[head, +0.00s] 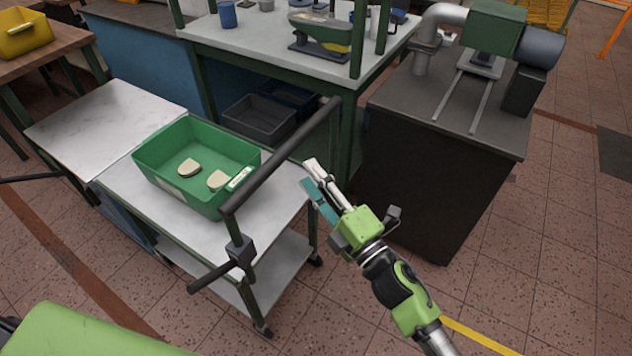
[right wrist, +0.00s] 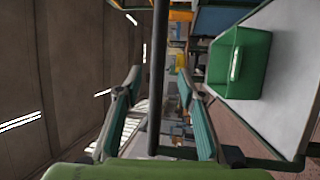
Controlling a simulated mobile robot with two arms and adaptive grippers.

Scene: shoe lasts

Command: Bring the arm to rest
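My left gripper is not in view.
A green crate (head: 203,197) with two beige pieces (head: 189,168) stands on the trolley (head: 252,221); the crate also shows in the wrist view (right wrist: 240,65). The handle bar (head: 283,157) is close to my right gripper. A dark machine cabinet (head: 439,169) stands to the right. Floor at lower right is clear.

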